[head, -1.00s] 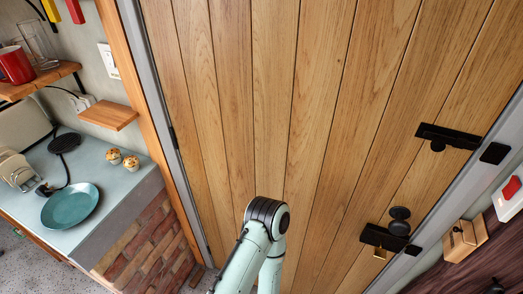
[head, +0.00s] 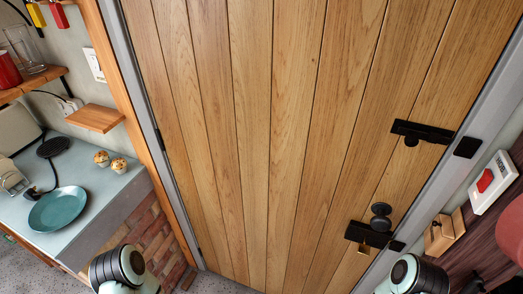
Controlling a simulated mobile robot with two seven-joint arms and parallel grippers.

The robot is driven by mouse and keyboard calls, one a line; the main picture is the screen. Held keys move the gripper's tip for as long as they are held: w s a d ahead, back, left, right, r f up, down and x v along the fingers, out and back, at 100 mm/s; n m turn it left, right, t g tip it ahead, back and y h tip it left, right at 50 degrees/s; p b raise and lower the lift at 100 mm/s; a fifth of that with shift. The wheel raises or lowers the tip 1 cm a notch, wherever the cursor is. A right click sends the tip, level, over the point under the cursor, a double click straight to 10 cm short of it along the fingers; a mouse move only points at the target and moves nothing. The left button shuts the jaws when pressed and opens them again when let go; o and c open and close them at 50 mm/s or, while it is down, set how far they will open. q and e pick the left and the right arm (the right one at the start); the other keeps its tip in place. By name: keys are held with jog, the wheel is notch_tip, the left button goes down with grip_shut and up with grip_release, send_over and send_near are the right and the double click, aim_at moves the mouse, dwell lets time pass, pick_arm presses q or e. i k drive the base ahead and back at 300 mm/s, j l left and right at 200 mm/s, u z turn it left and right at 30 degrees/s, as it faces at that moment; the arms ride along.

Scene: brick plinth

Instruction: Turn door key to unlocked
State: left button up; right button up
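The wooden plank door (head: 250,130) is shut and fills the middle of the head view. Low on its right side is a black lock plate (head: 356,231) with a round black knob (head: 381,210). A small brass-coloured piece (head: 364,247), which looks like the key, shows at the lower edge of the plate. Its exact turn is too small to tell. A black bolt-like fitting (head: 423,132) sits higher on the door's right edge. Neither gripper is in view; only pale green and black parts of my arms show at the bottom left and bottom right.
A counter with a teal plate (head: 57,208) and two muffins (head: 110,161) stands left, on a brick base (head: 150,230). A wooden shelf (head: 95,118) juts out above it. On the right wall are a white box with a red switch (head: 491,181) and a wooden block (head: 443,233).

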aim_at(363, 250)
jog(key=l+z, duration=0.1)
jog(key=z, duration=0.3)
jog(key=i+z, duration=0.1)
jog(key=z, duration=0.25)
jog(key=l+z, duration=0.1)
jog(key=z, duration=0.3)
